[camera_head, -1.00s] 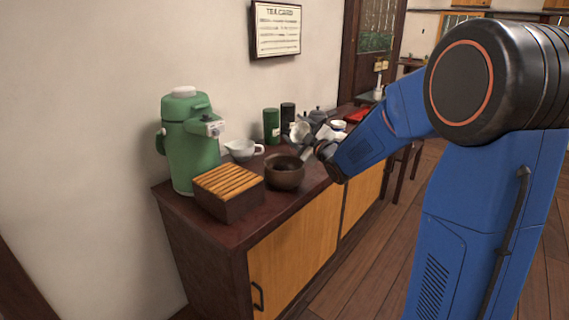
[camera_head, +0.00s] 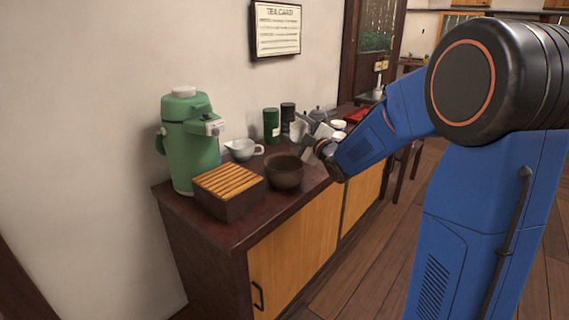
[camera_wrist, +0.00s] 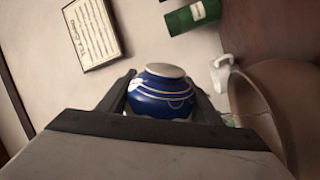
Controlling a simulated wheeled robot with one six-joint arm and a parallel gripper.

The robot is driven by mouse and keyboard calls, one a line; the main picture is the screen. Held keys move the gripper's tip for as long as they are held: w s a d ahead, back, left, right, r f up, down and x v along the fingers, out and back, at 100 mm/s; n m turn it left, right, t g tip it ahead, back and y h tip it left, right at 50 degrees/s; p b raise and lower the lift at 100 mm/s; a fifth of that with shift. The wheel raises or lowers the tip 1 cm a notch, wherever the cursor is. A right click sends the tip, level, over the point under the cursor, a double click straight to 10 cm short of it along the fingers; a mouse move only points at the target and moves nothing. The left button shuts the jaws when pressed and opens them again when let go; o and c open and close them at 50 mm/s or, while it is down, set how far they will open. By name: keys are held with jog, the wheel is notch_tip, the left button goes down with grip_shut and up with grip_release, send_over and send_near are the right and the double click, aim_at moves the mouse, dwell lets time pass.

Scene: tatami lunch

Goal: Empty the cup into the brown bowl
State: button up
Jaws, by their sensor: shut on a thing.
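The blue cup (camera_wrist: 163,97) with white pattern shows in the wrist view between the two dark fingers of my gripper (camera_wrist: 165,100), which is shut on it. Its pale round end points to the picture's top, and with the room tilted in this view the cup appears tipped over. Its contents are hidden. The brown bowl (camera_head: 285,172) stands upright on the counter in the head view, left of and lower than my gripper (camera_head: 307,146). The bowl also shows large at the right of the wrist view (camera_wrist: 262,105). I see nothing clearly inside it.

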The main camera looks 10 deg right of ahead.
jog(key=shift+a+n, duration=0.1)
jog(key=shift+n, duration=0.2)
jog(key=shift+s+a+r+n, duration=0.15)
jog(key=shift+a+r+n, duration=0.1)
jog(key=shift+n, duration=0.55)
jog(key=shift+y, duration=0.4)
dwell(0.8)
